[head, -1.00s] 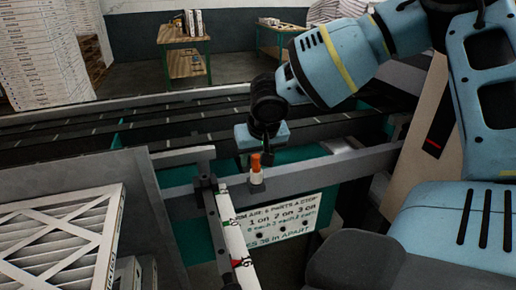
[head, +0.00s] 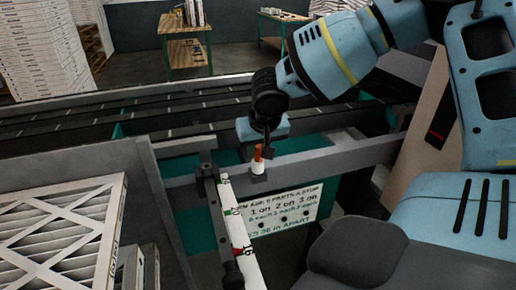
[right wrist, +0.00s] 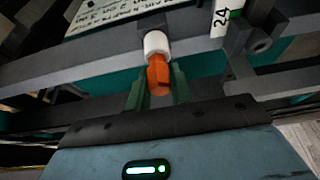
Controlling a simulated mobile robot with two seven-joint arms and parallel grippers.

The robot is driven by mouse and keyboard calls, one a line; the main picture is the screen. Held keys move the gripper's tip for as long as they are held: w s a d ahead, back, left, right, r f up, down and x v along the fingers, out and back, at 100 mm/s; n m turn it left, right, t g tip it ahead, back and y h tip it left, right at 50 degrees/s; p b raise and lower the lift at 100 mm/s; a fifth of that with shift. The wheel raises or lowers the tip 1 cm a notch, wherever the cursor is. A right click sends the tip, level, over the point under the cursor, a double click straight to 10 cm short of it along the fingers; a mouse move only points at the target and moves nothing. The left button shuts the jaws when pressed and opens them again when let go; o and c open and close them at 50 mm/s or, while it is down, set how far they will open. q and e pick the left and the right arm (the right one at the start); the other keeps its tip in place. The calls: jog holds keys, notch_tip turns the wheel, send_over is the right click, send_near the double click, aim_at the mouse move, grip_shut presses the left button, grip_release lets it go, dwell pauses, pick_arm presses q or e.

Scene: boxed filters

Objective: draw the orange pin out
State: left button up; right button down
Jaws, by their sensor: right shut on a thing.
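The orange pin (head: 258,153) stands upright in a white collar (head: 258,168) on a grey rail beside the end of a numbered white bar. My right gripper (head: 263,150) comes down over it from the upper right. In the right wrist view the two green fingers (right wrist: 159,88) are on either side of the orange head (right wrist: 157,75), shut on it. The white collar (right wrist: 156,45) shows beyond the head, touching it. Any shaft below is hidden. My left gripper is not in view.
The white bar (head: 238,240) with numbers runs toward me, just left of the pin. A printed sign (head: 275,212) hangs below the rail. A box of pleated filters (head: 60,235) is at the left. A conveyor (head: 90,118) lies behind.

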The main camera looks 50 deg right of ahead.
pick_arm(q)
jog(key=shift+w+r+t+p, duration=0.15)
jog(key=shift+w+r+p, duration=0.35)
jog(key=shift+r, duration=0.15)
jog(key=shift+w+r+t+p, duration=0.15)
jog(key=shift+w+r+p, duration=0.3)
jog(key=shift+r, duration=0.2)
pick_arm(e)
jog(key=shift+r, duration=2.2)
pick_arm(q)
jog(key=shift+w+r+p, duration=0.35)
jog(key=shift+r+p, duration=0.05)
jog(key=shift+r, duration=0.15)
pick_arm(e)
jog(key=shift+r, duration=1.1)
jog(key=shift+r+p, duration=0.3)
jog(key=shift+r, duration=0.6)
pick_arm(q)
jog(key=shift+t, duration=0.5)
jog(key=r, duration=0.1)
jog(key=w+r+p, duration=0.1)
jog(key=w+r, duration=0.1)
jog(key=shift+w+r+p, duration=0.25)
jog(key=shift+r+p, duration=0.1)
pick_arm(e)
notch_tip(320, 180, up, 7)
